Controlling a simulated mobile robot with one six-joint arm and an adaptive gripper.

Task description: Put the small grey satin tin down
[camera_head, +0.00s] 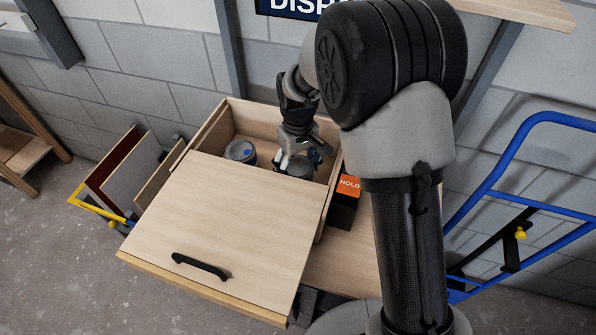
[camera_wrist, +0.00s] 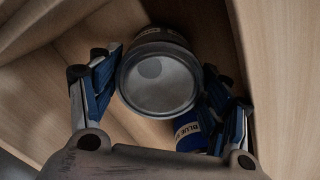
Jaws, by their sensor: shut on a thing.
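My gripper (camera_head: 297,157) reaches down into the open back part of a wooden box (camera_head: 222,128). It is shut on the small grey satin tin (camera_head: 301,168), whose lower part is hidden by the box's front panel. In the wrist view the grey tin (camera_wrist: 158,82) sits between the two blue-padded fingers (camera_wrist: 160,88), its lid with a darker grey dot facing the camera. I cannot tell whether its base touches the box floor. A second tin with a blue dot (camera_head: 240,152) stands in the box to the left; a blue label shows in the wrist view (camera_wrist: 190,134).
A pale wooden panel with a black handle (camera_head: 200,267) covers the box's front part. An orange and black "HOLD" box (camera_head: 346,197) stands close at the right. Upright boards (camera_head: 130,170) lean at the left. A blue trolley frame (camera_head: 498,172) is at the right.

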